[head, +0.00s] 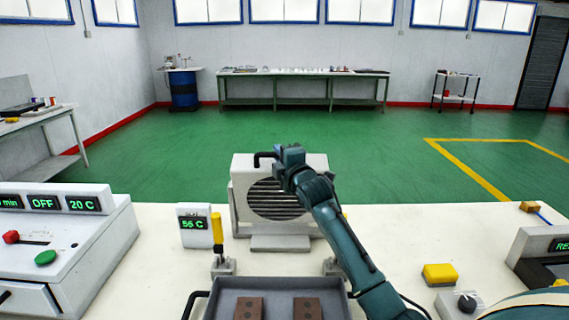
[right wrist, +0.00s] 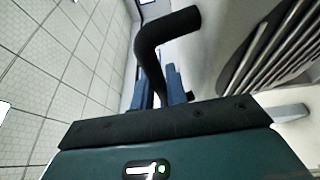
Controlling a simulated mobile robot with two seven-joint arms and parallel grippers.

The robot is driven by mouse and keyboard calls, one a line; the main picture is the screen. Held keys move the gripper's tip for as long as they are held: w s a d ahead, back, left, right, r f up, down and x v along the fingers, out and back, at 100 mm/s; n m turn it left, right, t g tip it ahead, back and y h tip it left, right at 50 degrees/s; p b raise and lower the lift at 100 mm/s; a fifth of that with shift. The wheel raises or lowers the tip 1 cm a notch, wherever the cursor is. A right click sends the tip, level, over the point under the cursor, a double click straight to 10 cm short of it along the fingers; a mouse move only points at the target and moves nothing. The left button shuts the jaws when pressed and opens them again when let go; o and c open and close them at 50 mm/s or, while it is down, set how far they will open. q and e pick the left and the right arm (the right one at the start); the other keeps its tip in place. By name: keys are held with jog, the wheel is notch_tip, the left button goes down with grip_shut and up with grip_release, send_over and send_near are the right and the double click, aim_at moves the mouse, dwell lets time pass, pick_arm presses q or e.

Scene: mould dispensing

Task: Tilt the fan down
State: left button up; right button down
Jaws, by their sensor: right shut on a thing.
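The fan (head: 244,183) is a white box with a dark slatted round grille (head: 272,207). It stands on a small foot at the back middle of the white table. A bent black handle (head: 263,156) sticks out at its top. My right gripper (head: 280,156) reaches over the front of the fan and is shut on this handle. In the right wrist view the handle (right wrist: 165,42) runs down between the blue fingers (right wrist: 160,86), beside the fan's grille (right wrist: 275,45). The fan looks about upright. My left gripper is out of view.
A display reading 56 C (head: 194,226) and a yellow-handled clamp (head: 217,228) stand left of the fan. A grey tray (head: 275,284) with two brown blocks lies in front. A control box (head: 95,240) is at left; a yellow block (head: 439,274) is at right.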

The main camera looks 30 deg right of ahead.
pick_arm(q)
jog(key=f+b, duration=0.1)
jog(key=b, duration=0.1)
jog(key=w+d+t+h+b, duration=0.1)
jog(key=b, duration=0.2)
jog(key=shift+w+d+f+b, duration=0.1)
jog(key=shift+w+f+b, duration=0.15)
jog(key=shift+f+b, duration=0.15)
pick_arm(e)
jog(key=s+a+f+t, duration=0.1)
jog(key=s+f+n+t, duration=0.1)
jog(key=shift+s+a+f+n+t, duration=0.15)
jog(key=shift+s+a+n+t, duration=0.15)
jog(key=shift+s+a+t, duration=0.1)
jog(key=c, duration=1.8)
grip_release()
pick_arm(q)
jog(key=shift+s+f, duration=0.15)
pick_arm(e)
jog(key=o, duration=0.4)
jog(key=shift+s, duration=0.15)
pick_arm(q)
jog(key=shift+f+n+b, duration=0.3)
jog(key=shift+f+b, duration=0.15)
jog(key=shift+b, duration=0.25)
pick_arm(e)
jog(key=v, duration=1.3)
